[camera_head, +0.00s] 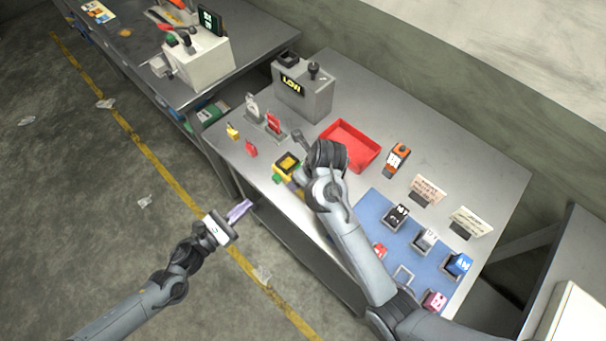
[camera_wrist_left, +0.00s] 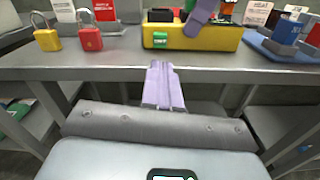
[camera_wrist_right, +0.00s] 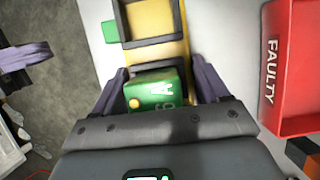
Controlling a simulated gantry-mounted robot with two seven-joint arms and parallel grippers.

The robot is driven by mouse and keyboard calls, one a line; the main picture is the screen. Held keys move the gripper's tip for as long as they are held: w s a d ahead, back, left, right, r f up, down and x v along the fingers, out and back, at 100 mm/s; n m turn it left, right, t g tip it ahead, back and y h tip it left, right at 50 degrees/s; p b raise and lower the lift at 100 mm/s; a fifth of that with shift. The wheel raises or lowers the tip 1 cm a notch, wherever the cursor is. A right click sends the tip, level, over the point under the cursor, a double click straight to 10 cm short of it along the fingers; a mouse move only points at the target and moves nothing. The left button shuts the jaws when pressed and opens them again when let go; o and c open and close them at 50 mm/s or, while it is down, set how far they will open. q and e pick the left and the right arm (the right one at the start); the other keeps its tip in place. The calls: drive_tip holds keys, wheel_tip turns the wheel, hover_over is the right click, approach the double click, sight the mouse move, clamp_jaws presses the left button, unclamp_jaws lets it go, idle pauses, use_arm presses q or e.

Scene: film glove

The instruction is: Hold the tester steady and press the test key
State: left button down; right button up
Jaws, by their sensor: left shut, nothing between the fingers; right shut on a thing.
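A grey box with a lit yellow display and a black knob (camera_head: 303,92) stands at the table's back left. An orange handheld device with a pale display (camera_head: 397,159) lies right of the red tray. A yellow fixture with a black frame (camera_head: 286,165) sits near the front edge; it also shows in the left wrist view (camera_wrist_left: 205,40). My right gripper (camera_wrist_right: 160,80) is shut on a green block with a yellow button (camera_wrist_right: 158,95), at the yellow fixture. Whether the block is seated in it is unclear. My left gripper (camera_head: 240,211) is shut and empty, off the table's front edge.
A red tray marked FAULTY (camera_wrist_right: 290,75) lies behind the right gripper. Yellow (camera_wrist_left: 47,40) and red (camera_wrist_left: 90,39) padlocks stand at the front left. A blue mat (camera_head: 405,240) with several small blocks lies at right.

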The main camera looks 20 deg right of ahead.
sight(268, 195)
use_arm(q)
drive_tip(key=s+d+r+n+t+y, duration=0.1)
drive_tip(key=d+r+n+t+y, duration=0.2)
drive_tip(key=n+t, duration=0.5)
drive_tip(key=a+f+n+y, duration=0.1)
drive_tip(key=n+y, duration=0.1)
drive_tip(key=n, duration=0.2)
drive_tip(key=a+n+y, duration=0.1)
drive_tip(key=n+y, duration=0.2)
drive_tip(key=n, duration=0.1)
drive_tip(key=a+f+n+y, duration=0.1)
drive_tip(key=n+y, duration=0.2)
drive_tip(key=n, duration=0.2)
drive_tip(key=shift+s+a+f, duration=0.3)
drive_tip(key=shift+a+f, duration=0.05)
drive_tip(key=shift+a, duration=0.05)
drive_tip(key=shift+w+d, duration=0.7)
drive_tip(key=shift+d, duration=0.6)
drive_tip(key=shift+w+d, duration=0.7)
drive_tip(key=shift+d, duration=0.6)
drive_tip(key=shift+w+d, duration=0.7)
drive_tip(key=shift+d, duration=0.6)
drive_tip(key=shift+d, duration=0.2)
drive_tip(key=shift+w+d, duration=0.2)
